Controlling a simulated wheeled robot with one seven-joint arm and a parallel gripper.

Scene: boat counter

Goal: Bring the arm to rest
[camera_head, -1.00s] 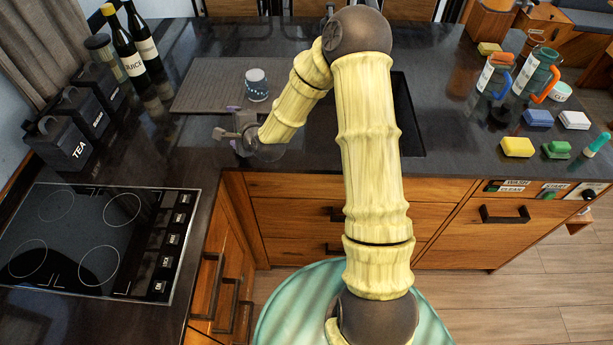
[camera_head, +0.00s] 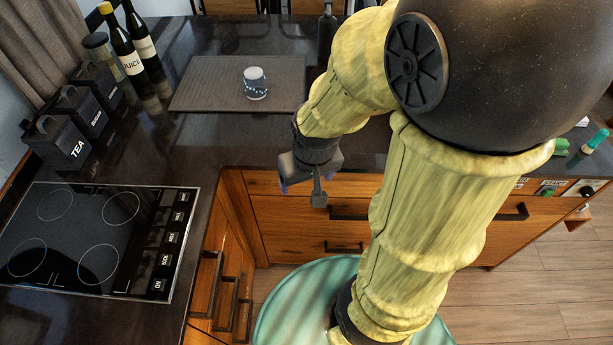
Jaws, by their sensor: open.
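My gripper (camera_head: 302,190) hangs in front of the counter's front edge, above the wooden drawers. It is open, with nothing seen between its fingers. My arm is folded up close to the camera, with its large dark joint at the upper right. The arm hides the sink and most of the right part of the counter.
A patterned white and blue cup (camera_head: 255,84) stands on a dark ribbed mat (camera_head: 205,85). A stove top (camera_head: 85,240) is at the left, with black canisters (camera_head: 62,142) and bottles (camera_head: 128,50) behind it. Drawers (camera_head: 285,215) face the gripper.

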